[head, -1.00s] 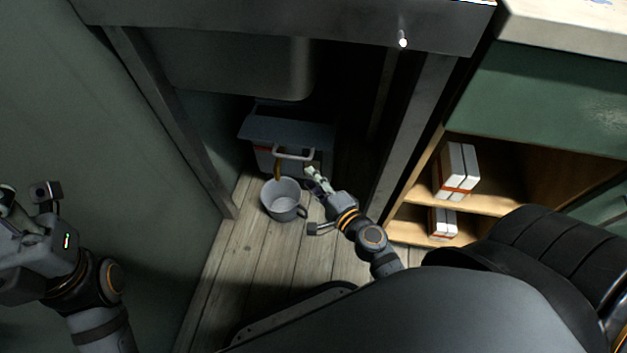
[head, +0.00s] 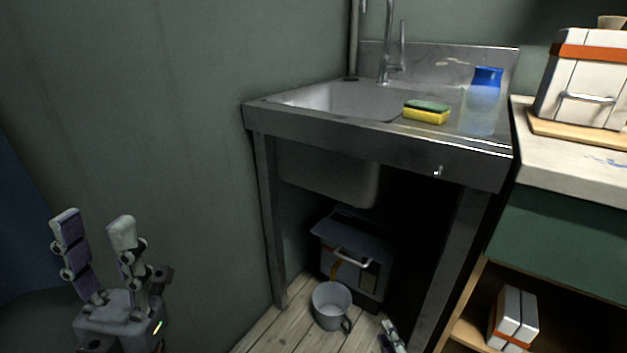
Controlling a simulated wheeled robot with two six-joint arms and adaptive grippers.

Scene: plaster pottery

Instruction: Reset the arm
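My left gripper (head: 94,228) is raised at the lower left of the head view, in front of the green wall. Its two fingers point up and stand apart, with nothing between them. Only a small part of my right gripper (head: 393,338) shows at the bottom edge, on the floor side to the right of the grey mug (head: 331,306). The rest of it is cut off by the frame, so its opening cannot be judged. The mug stands upright on the wooden floor under the sink, apart from the visible finger.
A dark box with a handle (head: 352,262) stands behind the mug. The metal sink (head: 400,150) above holds a sponge (head: 427,112) and a blue-capped bottle (head: 481,104). A shelf with white boxes (head: 514,318) and a counter with a white case (head: 590,85) are at right.

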